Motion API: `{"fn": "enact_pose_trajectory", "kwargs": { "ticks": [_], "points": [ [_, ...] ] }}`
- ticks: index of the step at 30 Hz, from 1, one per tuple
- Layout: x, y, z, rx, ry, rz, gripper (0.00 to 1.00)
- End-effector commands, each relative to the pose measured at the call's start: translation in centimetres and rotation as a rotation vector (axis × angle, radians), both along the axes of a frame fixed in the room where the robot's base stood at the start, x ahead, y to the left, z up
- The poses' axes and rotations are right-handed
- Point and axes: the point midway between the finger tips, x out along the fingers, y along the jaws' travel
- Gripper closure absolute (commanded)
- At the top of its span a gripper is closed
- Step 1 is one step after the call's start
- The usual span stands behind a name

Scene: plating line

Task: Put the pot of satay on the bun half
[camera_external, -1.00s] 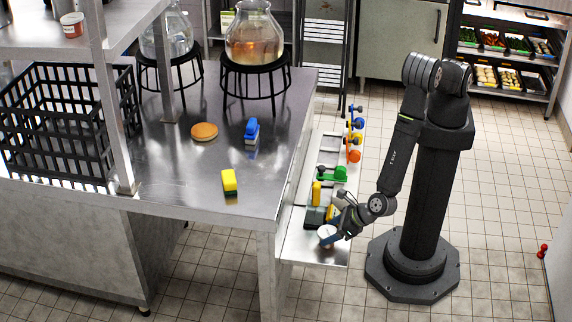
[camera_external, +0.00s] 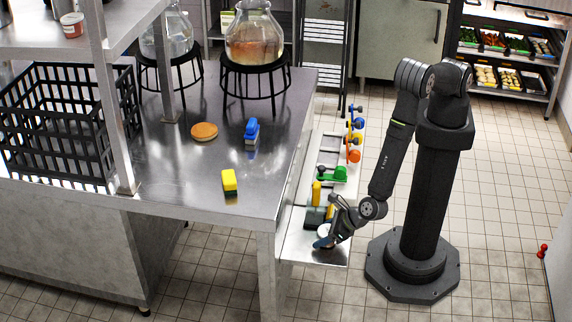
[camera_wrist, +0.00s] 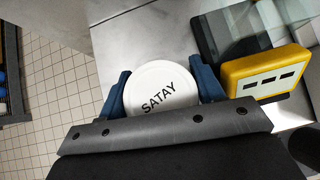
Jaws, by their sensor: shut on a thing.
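The pot of satay (camera_wrist: 160,88) has a white lid marked SATAY and sits between the blue fingers of my gripper (camera_wrist: 163,90) in the wrist view. In the external view my gripper (camera_external: 325,239) is low over the side shelf at the table's right, shut on the pot, whose white top (camera_external: 325,230) shows in part. I cannot tell whether the pot touches the shelf. The bun half (camera_external: 204,131) is a round orange-brown piece lying on the steel table, far to the upper left of my gripper.
A yellow block (camera_external: 229,181) and a blue-topped item (camera_external: 251,132) lie near the bun half. A yellow device (camera_wrist: 268,75) stands close right of the pot. A black crate (camera_external: 70,115), shelf post (camera_external: 112,110) and glass vessels on stands (camera_external: 254,45) bound the table.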

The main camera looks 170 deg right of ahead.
Motion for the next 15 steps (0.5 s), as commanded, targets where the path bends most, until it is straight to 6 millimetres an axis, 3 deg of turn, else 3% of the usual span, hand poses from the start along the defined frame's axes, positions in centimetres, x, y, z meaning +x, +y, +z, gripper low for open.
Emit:
{"fn": "enact_pose_trajectory", "kwargs": {
  "ticks": [15],
  "points": [
    [0.1, 0.0, 8.3, -0.001, -0.002, -0.001, 0.67]
  ]
}}
